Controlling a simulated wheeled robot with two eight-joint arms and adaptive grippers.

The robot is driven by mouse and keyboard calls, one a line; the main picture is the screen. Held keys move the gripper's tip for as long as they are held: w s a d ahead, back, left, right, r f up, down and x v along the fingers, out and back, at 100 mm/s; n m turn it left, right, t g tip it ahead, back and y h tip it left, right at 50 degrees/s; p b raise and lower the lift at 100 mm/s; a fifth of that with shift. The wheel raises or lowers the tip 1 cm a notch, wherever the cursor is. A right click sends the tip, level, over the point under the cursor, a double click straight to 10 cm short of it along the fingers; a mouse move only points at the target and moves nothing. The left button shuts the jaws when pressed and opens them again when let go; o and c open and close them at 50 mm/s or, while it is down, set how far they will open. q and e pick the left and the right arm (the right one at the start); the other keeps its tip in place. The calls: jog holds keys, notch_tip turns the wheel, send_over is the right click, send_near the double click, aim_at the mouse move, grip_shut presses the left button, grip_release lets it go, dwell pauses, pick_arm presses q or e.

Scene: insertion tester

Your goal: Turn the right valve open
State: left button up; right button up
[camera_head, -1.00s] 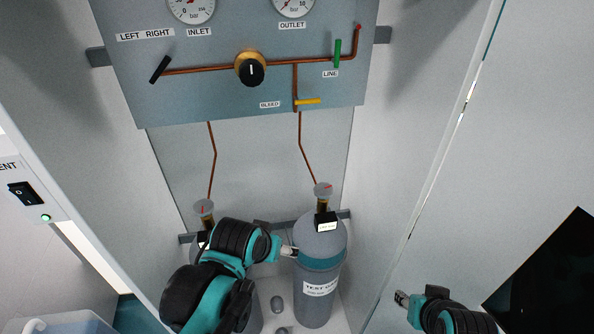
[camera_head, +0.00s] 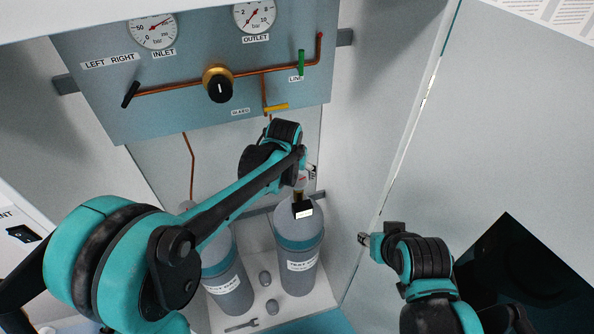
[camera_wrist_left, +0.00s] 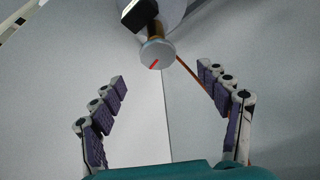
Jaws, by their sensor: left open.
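The right bottle (camera_head: 299,262) stands upright in the cabinet. Its valve, a round grey handwheel (camera_head: 302,181) on a brass neck, is partly covered by my left arm in the head view. In the left wrist view the handwheel (camera_wrist_left: 157,53) shows a red mark on its face. My left gripper (camera_wrist_left: 162,84) is open and empty, its fingers wide apart. The handwheel lies beyond the fingertips, between them in the picture and not touched. In the head view my left wrist is above the valve. My right gripper (camera_head: 364,239) is at the right, away from the bottles; its fingers are too small to judge.
The left bottle (camera_head: 229,282) stands beside it, partly behind my left arm. The panel (camera_head: 180,112) above carries gauges, a black knob (camera_head: 220,89) and copper pipes. Grey caps (camera_head: 265,279) and a wrench (camera_head: 241,325) lie on the cabinet floor. The cabinet's right wall is close by.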

aim_at(299, 181)
pick_arm(q)
jog(key=b+x, duration=0.1)
jog(key=x, duration=0.7)
jog(key=shift+w+d+f+b, duration=0.1)
jog(key=shift+d+b, duration=0.15)
jog(key=shift+b, duration=0.1)
jog(key=c, duration=1.2)
